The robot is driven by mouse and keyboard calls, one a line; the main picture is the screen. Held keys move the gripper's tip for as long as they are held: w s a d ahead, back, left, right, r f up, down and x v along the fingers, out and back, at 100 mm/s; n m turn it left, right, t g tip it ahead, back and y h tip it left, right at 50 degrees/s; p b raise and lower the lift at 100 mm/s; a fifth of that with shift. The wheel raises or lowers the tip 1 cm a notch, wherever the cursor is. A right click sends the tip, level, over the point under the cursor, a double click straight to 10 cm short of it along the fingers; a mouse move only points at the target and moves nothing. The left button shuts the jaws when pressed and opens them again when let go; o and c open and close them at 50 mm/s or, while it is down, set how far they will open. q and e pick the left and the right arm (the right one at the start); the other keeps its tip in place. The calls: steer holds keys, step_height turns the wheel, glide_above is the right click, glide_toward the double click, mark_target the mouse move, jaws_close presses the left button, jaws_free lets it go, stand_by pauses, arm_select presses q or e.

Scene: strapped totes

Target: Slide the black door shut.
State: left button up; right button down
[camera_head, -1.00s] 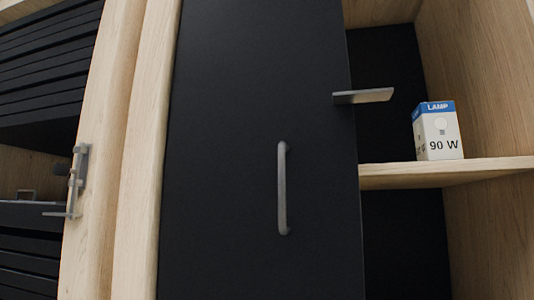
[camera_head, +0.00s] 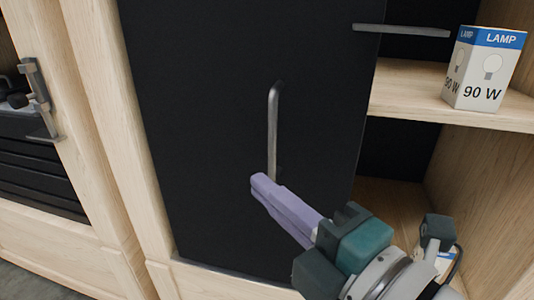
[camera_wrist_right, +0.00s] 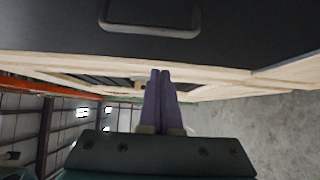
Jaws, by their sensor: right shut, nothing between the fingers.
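The black door (camera_head: 220,110) covers the left part of the wooden cabinet, and the shelves to its right stand open. Its grey bar handle (camera_head: 272,135) is upright near the middle of the door. The door and handle (camera_wrist_right: 150,27) also show at the top of the right wrist view. My right gripper (camera_head: 258,182) is in front of the door at the lower end of the handle, with its purple fingers together and nothing between them. In the right wrist view the fingertips (camera_wrist_right: 160,72) are apart from the handle. My left gripper is not in view.
A lamp box (camera_head: 482,75) stands on the wooden shelf (camera_head: 450,105) right of the door. A flat grey piece (camera_head: 402,30) juts out near the door's right edge. Another box, partly hidden by my arm, is low in the right compartment. A metal latch (camera_head: 40,95) is at left.

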mark_target(270, 165)
steer(key=b+x, duration=0.2)
steer(key=x, duration=0.6)
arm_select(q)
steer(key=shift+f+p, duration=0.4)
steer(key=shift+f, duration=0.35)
arm_select(e)
steer(key=d, duration=0.2)
steer(key=s+d, duration=0.1)
steer(key=d, duration=0.1)
steer(key=shift+d, duration=0.2)
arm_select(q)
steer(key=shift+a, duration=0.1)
arm_select(e)
steer(key=shift+d, duration=0.15)
